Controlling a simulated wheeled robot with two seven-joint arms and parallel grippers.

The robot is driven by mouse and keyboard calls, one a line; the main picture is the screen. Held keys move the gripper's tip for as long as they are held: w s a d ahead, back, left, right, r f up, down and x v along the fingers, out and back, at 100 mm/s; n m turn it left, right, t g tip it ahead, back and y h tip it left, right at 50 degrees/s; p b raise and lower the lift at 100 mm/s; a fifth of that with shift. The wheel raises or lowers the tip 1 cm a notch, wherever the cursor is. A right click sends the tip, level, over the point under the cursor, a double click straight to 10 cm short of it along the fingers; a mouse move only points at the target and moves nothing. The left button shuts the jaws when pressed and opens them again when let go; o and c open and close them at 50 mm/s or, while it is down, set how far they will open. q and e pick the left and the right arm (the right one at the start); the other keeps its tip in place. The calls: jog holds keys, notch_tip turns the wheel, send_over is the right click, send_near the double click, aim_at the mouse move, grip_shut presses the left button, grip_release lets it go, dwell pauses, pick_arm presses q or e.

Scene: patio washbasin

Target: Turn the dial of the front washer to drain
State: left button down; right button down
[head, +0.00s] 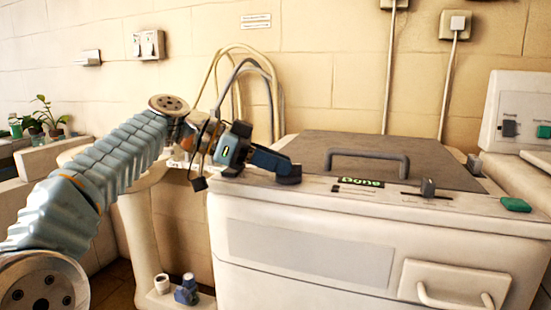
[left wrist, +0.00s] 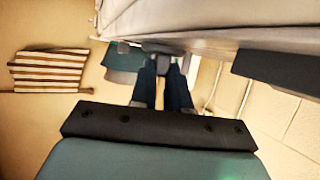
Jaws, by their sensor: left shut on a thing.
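The front washer (head: 300,240) is a white tub with a grey lid, standing in the middle of the head view. Its dial (head: 289,179) is a dark round knob at the left end of the top panel. My left gripper (head: 284,167) reaches in from the left, its dark blue fingers shut on the dial. In the left wrist view the two fingers (left wrist: 163,72) point away towards the washer's pale edge (left wrist: 190,18), with the dial mostly hidden at their tips. The dial's setting cannot be read. My right gripper is not in view.
A small display (head: 362,182) reads "Done". A slider knob (head: 428,187) and a green button (head: 516,204) sit right of it. The lid has a raised handle (head: 368,155). Hoses (head: 240,62) rise behind the washer. A second control panel (head: 520,112) stands at the right.

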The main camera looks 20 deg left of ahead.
pick_arm(q)
jog(key=c, duration=1.1)
grip_release()
jog(key=v, duration=1.3)
jog(key=shift+a, duration=0.35)
jog(key=shift+r, duration=0.1)
